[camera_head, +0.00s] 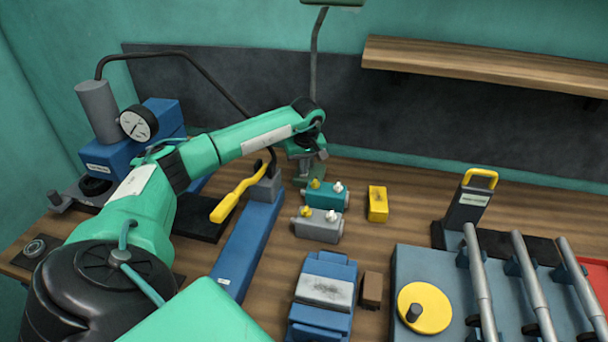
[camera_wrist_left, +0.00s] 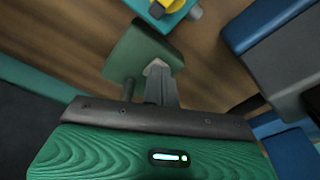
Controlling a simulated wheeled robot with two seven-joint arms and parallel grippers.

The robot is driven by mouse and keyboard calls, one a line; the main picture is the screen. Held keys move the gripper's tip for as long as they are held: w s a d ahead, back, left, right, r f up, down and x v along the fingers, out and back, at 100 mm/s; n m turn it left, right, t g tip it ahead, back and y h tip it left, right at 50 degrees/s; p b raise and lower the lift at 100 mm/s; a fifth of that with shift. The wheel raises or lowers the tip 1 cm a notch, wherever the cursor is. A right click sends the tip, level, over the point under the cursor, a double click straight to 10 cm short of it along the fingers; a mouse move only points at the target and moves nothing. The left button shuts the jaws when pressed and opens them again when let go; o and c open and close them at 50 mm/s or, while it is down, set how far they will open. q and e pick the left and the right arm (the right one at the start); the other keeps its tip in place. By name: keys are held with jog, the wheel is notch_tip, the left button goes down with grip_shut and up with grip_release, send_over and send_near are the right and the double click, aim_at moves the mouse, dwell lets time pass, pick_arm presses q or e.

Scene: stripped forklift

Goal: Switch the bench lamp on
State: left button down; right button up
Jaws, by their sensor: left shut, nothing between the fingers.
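The bench lamp shows its dark stem (camera_head: 314,60) and part of its green head at the top edge of the head view. Its green base is mostly hidden behind my left gripper (camera_head: 310,160). In the left wrist view a green plate that appears to be the lamp base (camera_wrist_left: 132,50) lies under the fingertips (camera_wrist_left: 157,66). A short dark rod stands beside the fingers at the plate's near edge; I cannot tell if it is the switch. My left gripper is shut and empty, over or touching the base; contact is unclear. My right gripper is not in view.
A teal valve block (camera_head: 327,197) and a grey one (camera_head: 318,229) sit close to the gripper, with a yellow block (camera_head: 377,204) to their right. A wooden shelf (camera_head: 480,68) juts from the wall.

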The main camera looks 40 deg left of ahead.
pick_arm(q)
jog(key=shift+f, duration=0.2)
jog(key=shift+r+p, duration=2.15)
jog(key=shift+r, duration=1.45)
jog(key=shift+f, duration=0.1)
